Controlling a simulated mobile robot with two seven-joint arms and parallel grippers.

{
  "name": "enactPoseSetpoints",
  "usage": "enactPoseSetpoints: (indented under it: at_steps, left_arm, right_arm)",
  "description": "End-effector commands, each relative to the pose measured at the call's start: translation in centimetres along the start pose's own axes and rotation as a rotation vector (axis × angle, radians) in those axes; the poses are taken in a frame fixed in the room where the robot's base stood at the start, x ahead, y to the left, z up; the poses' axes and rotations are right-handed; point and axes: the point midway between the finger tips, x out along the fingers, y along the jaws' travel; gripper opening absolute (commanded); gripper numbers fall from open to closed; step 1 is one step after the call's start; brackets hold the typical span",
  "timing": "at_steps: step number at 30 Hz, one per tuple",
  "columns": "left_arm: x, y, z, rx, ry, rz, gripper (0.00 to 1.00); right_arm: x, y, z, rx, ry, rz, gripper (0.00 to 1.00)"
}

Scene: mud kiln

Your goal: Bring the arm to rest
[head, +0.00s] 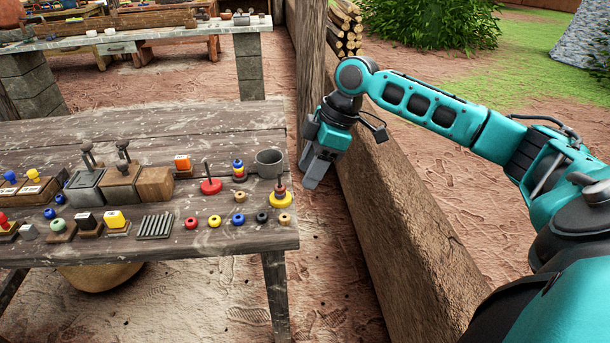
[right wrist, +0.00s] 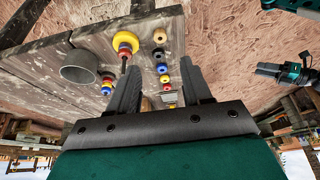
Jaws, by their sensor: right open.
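My right gripper (head: 314,178) hangs just past the right edge of the wooden table (head: 150,141), pointing down, with the arm coming in from the right. In the right wrist view its two dark fingers (right wrist: 163,85) are apart with nothing held between them. The table's objects show beyond the fingers there.
On the table near the gripper are a grey cup (head: 269,163), a yellow-based ring stack (head: 281,197), a red peg base (head: 210,186) and several loose rings. A thick wooden beam (head: 400,215) runs right of the gripper. Bare ground lies between table and beam.

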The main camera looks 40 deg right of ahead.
Motion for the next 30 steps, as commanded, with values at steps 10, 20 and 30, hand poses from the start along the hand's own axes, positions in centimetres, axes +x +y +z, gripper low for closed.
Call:
enactPoseSetpoints:
  at_steps: [10,20,30]
  left_arm:
    - [0.0,0.1,0.0,-0.001,-0.001,0.0,0.43]
    - [0.0,0.2,-0.4,0.001,0.007,0.005,0.43]
    - [0.0,0.2,-0.5,0.005,0.009,0.006,0.43]
  right_arm:
    - [-0.1,0.0,0.0,0.0,0.0,0.0,0.49]
    - [2.1,-1.3,-0.3,-0.012,-0.016,-0.016,0.49]
    - [14.3,-13.6,-1.8,0.029,-0.048,-0.011,0.49]
